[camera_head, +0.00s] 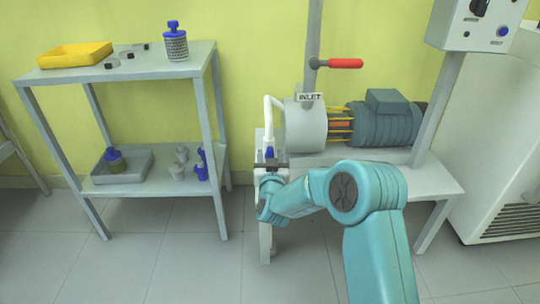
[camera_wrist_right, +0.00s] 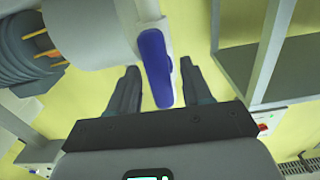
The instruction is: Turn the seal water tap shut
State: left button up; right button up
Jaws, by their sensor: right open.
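The seal water tap shows as a blue lever (camera_wrist_right: 156,68) in the right wrist view, on a pale pipe beside the pump's light grey casing. In the head view only a bit of the blue lever (camera_head: 269,152) shows at the bench's left end, mostly hidden by my right gripper (camera_head: 270,162). In the right wrist view my right gripper (camera_wrist_right: 158,72) is open, with one dark finger on each side of the lever. Gaps show between lever and fingers. My left gripper is not in view.
The pump casing (camera_head: 305,125) and motor (camera_head: 385,122) stand on the white bench (camera_head: 430,178). A red-handled inlet valve (camera_head: 345,63) is above. A control box (camera_head: 482,22) is at upper right. A shelf rack (camera_head: 150,75) with a yellow tray (camera_head: 75,55) stands left; floor between is clear.

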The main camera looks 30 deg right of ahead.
jog(key=shift+w+d, duration=0.1)
jog(key=shift+w, duration=0.1)
jog(key=shift+c, duration=0.3)
grip_shut()
jog(key=c, duration=0.8)
grip_release()
jog(key=shift+c, duration=0.2)
